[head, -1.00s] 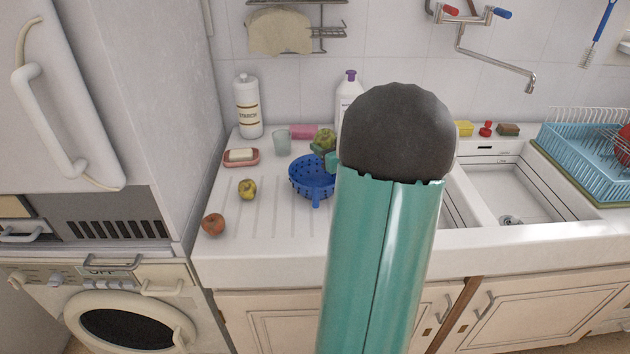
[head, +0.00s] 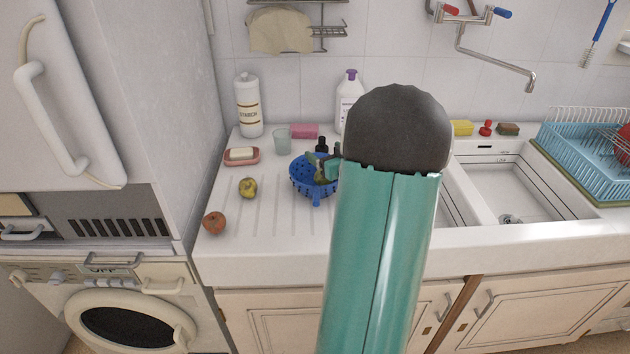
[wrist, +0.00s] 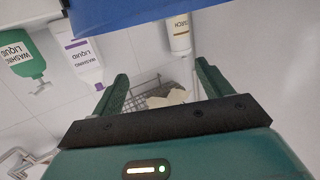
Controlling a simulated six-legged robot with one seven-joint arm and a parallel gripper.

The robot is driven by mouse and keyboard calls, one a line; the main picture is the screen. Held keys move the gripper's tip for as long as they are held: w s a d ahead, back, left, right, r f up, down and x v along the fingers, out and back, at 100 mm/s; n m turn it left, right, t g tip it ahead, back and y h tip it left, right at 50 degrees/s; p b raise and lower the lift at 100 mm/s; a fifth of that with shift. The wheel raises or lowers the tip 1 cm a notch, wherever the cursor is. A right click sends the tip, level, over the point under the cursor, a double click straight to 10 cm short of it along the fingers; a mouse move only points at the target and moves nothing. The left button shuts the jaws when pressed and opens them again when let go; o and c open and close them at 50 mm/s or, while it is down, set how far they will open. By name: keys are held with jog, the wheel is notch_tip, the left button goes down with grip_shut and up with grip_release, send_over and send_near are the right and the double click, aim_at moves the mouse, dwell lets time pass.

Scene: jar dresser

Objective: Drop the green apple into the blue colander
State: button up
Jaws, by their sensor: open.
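The blue colander (head: 301,184) stands on the white drainboard, just left of my arm in the head view. Its blue side also fills the top of the wrist view (wrist: 150,14). My gripper (head: 320,165) is over the colander, low at its opening. In the wrist view my gripper (wrist: 163,80) has its two teal fingers apart with nothing between them. An olive-green patch, apparently the green apple (head: 321,177), shows inside the colander just below the fingers, partly hidden. A yellow-green fruit (head: 247,188) lies on the drainboard to the left.
A reddish fruit (head: 214,222) lies near the drainboard's front left. A soap dish (head: 242,156), a glass (head: 282,140), a pink sponge (head: 305,131), a starch bottle (head: 248,105) and a white bottle (head: 349,95) stand behind. The sink (head: 510,190) is right of my arm.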

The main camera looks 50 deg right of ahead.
jog(key=v, duration=1.3)
jog(key=shift+s+a, duration=0.15)
jog(key=shift+s, duration=0.2)
jog(key=w+a+r+g+h, duration=0.1)
jog(key=w+a+r+g, duration=0.1)
jog(key=w+a+r, duration=0.35)
jog(key=w+a+r+g, duration=0.2)
jog(key=w+a, duration=0.4)
jog(key=a, duration=0.3)
jog(key=s+a+f+n+g+y, duration=0.1)
jog(key=s+a, duration=0.4)
jog(key=a, duration=0.9)
jog(key=s+a+f+n+g+y, duration=0.1)
jog(key=s+a+n+g+y, duration=0.2)
jog(key=a, duration=1.1)
jog(key=s+g+y, duration=0.1)
jog(key=s+y, duration=0.1)
jog(key=s, duration=0.1)
jog(key=shift+a+f+g+y, duration=0.2)
jog(key=shift+a+g+y, duration=0.1)
jog(key=shift+y, duration=0.1)
